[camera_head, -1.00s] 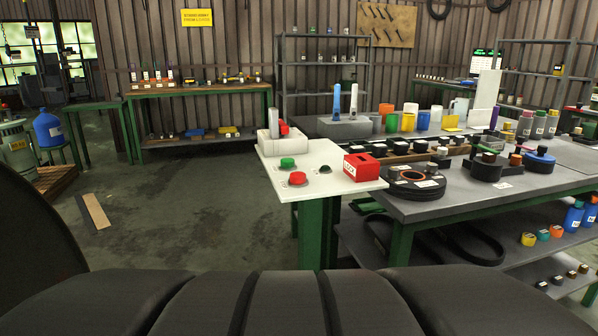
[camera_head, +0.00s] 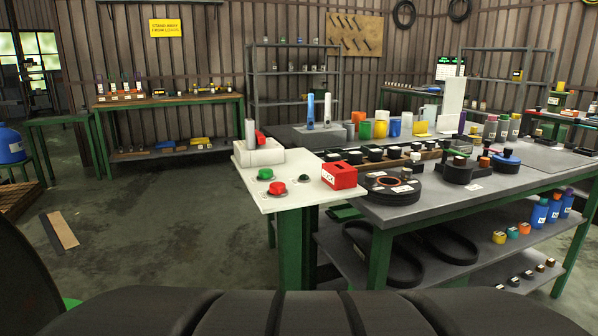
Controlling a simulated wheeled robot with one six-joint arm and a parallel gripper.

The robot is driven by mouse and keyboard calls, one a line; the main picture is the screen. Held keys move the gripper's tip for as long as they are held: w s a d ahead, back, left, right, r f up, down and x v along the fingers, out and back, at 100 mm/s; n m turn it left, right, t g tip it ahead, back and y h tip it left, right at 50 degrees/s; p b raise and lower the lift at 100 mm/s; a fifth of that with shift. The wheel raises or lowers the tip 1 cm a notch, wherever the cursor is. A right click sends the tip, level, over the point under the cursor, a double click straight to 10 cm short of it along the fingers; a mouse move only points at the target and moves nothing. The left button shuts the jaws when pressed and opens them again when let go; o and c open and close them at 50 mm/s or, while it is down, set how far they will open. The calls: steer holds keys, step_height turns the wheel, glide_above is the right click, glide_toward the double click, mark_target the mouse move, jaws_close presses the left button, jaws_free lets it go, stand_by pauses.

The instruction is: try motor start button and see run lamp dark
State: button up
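A green button (camera_head: 265,174) sits on the white-topped stand (camera_head: 255,196) in the middle of the head view. A red button (camera_head: 277,188) is just in front of it. A small dark lamp-like dome (camera_head: 304,178) is to their right and shows no glow. A red box (camera_head: 339,175) with a white label stands at the right edge of the stand top. A pale block with a red part and an upright post (camera_head: 258,150) stands at its back left. Which button is the motor start cannot be read. My gripper is not in view.
A grey workbench (camera_head: 415,209) with jars, cups and a dark round housing (camera_head: 392,187) adjoins the stand on the right. A green-legged bench (camera_head: 170,100) stands along the back wall. The floor (camera_head: 150,220) left of the stand is mostly clear, with a plank (camera_head: 59,231) lying there.

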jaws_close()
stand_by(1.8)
